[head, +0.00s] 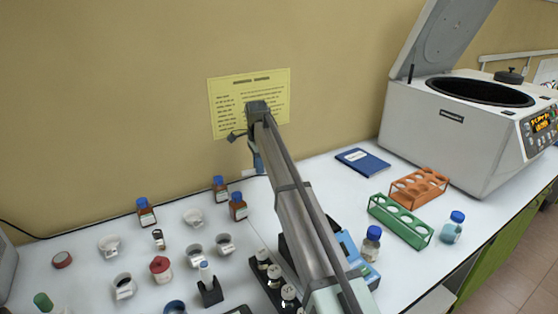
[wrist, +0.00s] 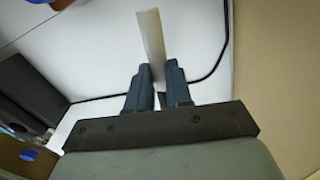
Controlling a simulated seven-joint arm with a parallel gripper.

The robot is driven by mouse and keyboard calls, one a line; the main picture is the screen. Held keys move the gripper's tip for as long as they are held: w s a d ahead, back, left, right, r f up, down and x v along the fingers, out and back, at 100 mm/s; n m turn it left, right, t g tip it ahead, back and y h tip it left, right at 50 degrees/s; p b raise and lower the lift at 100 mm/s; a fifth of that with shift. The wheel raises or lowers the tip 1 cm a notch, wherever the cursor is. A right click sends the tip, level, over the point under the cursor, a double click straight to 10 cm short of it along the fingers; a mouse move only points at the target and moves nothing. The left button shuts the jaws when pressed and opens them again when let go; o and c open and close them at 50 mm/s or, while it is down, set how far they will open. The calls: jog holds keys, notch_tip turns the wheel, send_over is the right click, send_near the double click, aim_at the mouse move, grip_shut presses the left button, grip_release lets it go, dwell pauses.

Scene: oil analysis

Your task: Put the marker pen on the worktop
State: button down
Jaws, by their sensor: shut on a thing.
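My gripper (wrist: 155,82) has its two blue-grey fingers closed on a pale, long, narrow thing, which looks like the marker pen (wrist: 150,35). The pen sticks out beyond the fingertips in the wrist view. The white worktop (wrist: 200,32) lies beyond it; I cannot tell whether the pen touches it. In the head view my arm reaches over the worktop (head: 318,180) towards the back wall. The fingers there show small and blue below the yellow notice, and the pen is mostly hidden by the arm.
A black cable (wrist: 215,68) runs along the worktop near the wall. Brown bottles (head: 238,208) and small cups stand left of my arm. A blue booklet (head: 362,161), a green rack (head: 400,220), an orange rack (head: 419,187) and a centrifuge (head: 455,135) are right. Worktop left of the booklet is clear.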

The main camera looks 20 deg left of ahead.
jog(key=shift+d+r, duration=0.15)
jog(key=shift+r, duration=0.15)
jog(key=s+d+r+n, duration=0.2)
jog(key=s+d, duration=0.1)
jog(key=d, duration=1.7)
jog(key=s+d+r+n, duration=0.1)
jog(key=s+d+n, duration=0.2)
jog(key=d, duration=1.7)
jog(key=s+d+n, duration=0.2)
jog(key=s+d, duration=0.7)
jog(key=d, duration=0.5)
jog(key=n, duration=3)
send_over(386, 182)
notch_tip(386, 182, down, 3)
jog(key=shift+w+f, duration=0.15)
jog(key=shift+f, duration=4.7)
